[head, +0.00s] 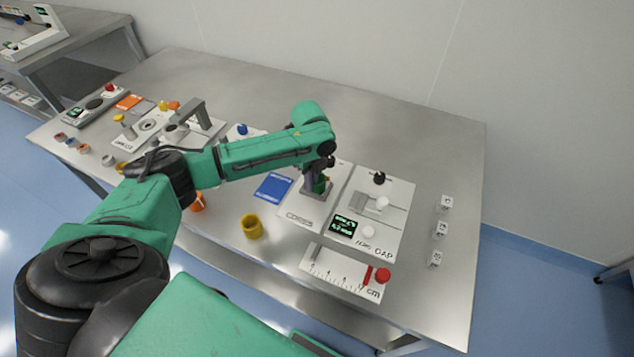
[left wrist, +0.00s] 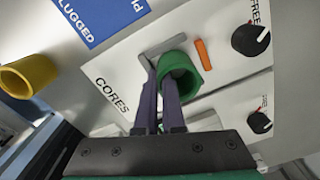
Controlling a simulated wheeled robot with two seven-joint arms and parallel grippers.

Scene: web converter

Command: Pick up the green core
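The green core (left wrist: 185,80) is a short hollow ring at the CORES panel (left wrist: 118,75). It also shows small in the head view (head: 320,186), partly hidden by my gripper. My left gripper (left wrist: 161,85) points down at it, with its two dark fingers close together at the ring's left wall. One finger appears inside the ring and the other outside, with the wall between them. A grey bar (left wrist: 163,44) lies beside the core. I cannot tell whether the core is clear of the panel. My right gripper is not in view.
A yellow core (head: 252,226) stands left of the panel, and an orange one (head: 197,202) farther left. A blue card (head: 272,186) lies beside the panel. The GAP panel (head: 385,200) with knobs is to the right, with a ruler plate (head: 340,272) in front. The table's back is clear.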

